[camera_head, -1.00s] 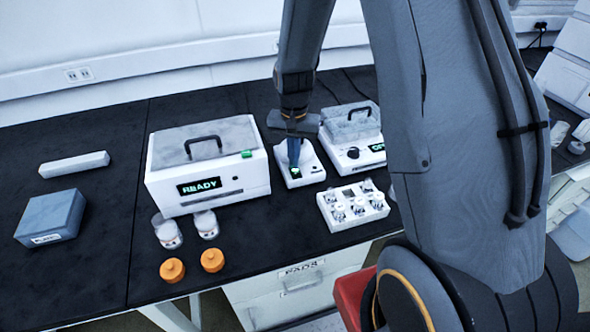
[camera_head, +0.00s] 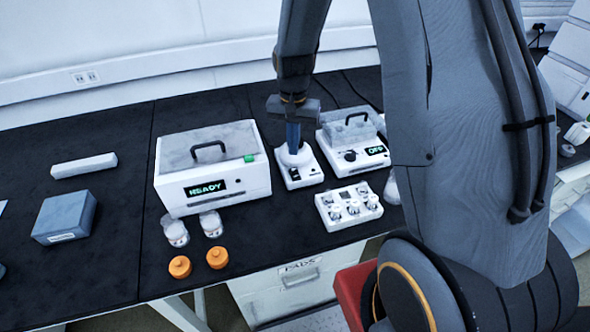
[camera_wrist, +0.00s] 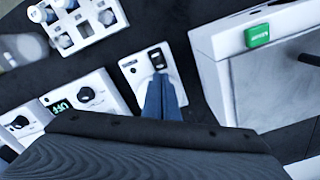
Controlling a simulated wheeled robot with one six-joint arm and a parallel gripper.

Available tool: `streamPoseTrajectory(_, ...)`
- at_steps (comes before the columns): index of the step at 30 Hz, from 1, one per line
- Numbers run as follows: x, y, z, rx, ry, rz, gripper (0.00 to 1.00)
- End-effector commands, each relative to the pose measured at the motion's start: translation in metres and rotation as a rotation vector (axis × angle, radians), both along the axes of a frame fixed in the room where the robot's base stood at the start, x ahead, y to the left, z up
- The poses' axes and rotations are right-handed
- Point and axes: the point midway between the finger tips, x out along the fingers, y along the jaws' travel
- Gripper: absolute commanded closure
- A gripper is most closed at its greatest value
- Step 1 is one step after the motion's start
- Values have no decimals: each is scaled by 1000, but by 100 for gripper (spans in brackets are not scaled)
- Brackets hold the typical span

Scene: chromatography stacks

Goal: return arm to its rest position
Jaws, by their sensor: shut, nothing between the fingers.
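My gripper (camera_head: 293,146) hangs from my arm over a small white device (camera_head: 305,176) on the black bench, pointing down. Its blue fingers are together with nothing between them. In the head view the fingers overlap the back of this device; in the wrist view the fingertips (camera_wrist: 160,78) appear just over its dark switch or display (camera_wrist: 156,58). Whether they touch it I cannot tell. My arm is bent and reaches out over the bench, its upper part hiding the bench's right portion.
Left of my gripper stands a white box reading READY (camera_head: 243,185). A device reading OFF (camera_head: 350,158) stands right, with a white vial rack (camera_head: 347,220) in front. Two jars, two orange caps (camera_head: 217,258) and a grey-blue box (camera_head: 65,217) are left.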

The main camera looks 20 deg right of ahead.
Motion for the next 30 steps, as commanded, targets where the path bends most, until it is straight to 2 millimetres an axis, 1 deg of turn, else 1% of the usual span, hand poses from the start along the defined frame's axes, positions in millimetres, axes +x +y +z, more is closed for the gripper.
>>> streamPoseTrajectory(2,0,0,3,0,0,0,100)
streamPoseTrajectory(15,-1,0,3,0,0,2,100)
streamPoseTrajectory(19,-8,0,11,0,-8,28,100)
streamPoseTrajectory(23,-29,0,29,-2,-27,100,100)
streamPoseTrajectory(27,-62,0,51,-5,-53,205,100)
streamPoseTrajectory(30,-88,1,63,-9,-70,280,100)
